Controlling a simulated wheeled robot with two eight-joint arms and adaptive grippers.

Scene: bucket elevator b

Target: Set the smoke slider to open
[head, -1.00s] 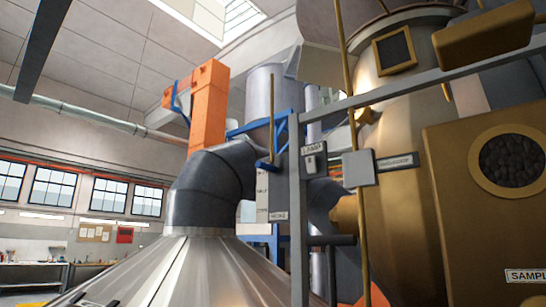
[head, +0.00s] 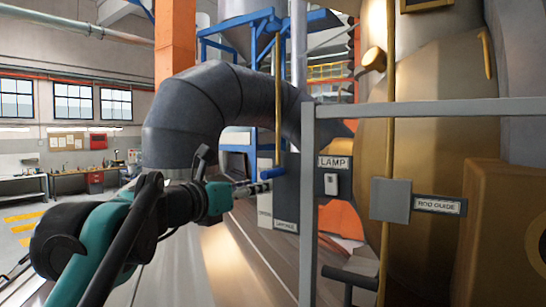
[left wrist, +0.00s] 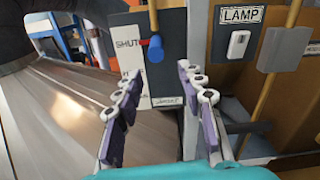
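The slider's blue handle (head: 271,173) sits at the lower end of a thin brass rod (head: 277,100), in front of a grey plate. In the left wrist view the blue handle (left wrist: 155,48) is level with the word SHUT on a pale scale strip (left wrist: 130,58). A small label (left wrist: 168,101) below is too blurred to read. My left gripper (head: 258,184) is just left of and slightly below the handle in the head view. In the left wrist view my left gripper (left wrist: 160,84) is open and empty, its fingers either side of the strip, below the handle. My right gripper is not in view.
A grey post (head: 307,220) stands right of the slider, with a LAMP switch (head: 331,184) beyond it. A rod guide block (head: 390,200) is further right. A large dark pipe bend (head: 200,110) is behind my left arm. A sloping metal hood (left wrist: 80,110) lies at left.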

